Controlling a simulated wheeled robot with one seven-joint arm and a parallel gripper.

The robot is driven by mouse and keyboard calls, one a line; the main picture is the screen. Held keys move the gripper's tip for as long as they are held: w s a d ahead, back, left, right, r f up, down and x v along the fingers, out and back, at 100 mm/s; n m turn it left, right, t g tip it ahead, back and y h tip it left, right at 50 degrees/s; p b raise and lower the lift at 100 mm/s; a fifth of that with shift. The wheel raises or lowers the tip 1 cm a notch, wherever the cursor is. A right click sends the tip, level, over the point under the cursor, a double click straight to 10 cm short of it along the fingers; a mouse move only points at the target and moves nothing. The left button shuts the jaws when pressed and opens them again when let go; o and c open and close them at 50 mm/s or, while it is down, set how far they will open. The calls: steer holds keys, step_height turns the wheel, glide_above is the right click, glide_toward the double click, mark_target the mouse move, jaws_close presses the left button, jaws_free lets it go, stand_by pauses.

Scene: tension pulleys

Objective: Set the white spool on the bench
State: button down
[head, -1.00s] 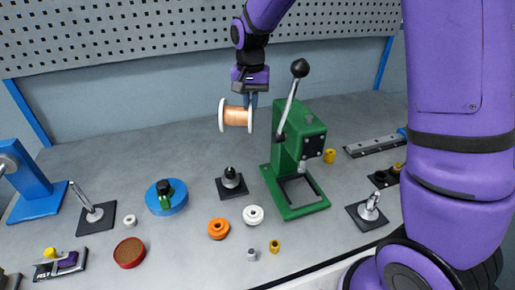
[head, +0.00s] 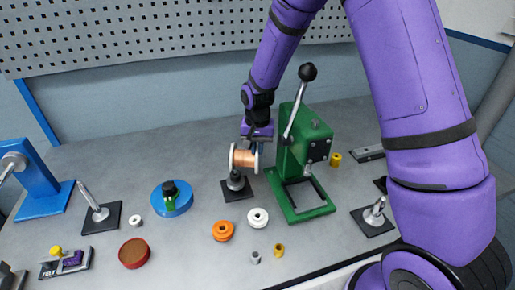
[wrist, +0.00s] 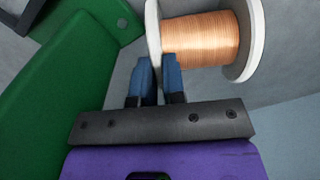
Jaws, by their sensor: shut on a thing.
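The white spool (head: 232,157) is wound with copper wire and has white flanges at both ends. It lies on its side in my grip, its axis roughly level. My gripper (head: 254,147) is shut on the spool's right flange in the head view. In the wrist view the blue fingertips (wrist: 155,75) pinch the rim of one flange of the spool (wrist: 200,40). In the head view the spool overlaps the top of a dark post on a black base (head: 236,183); whether they touch I cannot tell. The grey bench (head: 110,160) lies below.
A green arbor press (head: 302,150) stands close to the right of my gripper, and fills the wrist view's left side. A white pulley (head: 258,218) and an orange pulley (head: 222,231) lie in front. A blue disc (head: 172,199) is to the left. Bare bench lies behind and left.

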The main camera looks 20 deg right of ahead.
steer(key=shift+f, duration=0.25)
steer(key=shift+f, duration=0.15)
steer(key=c, duration=1.2)
jaws_free()
step_height(320, 180, up, 12)
steer(key=shift+o, duration=0.4)
steer(key=shift+r, duration=0.2)
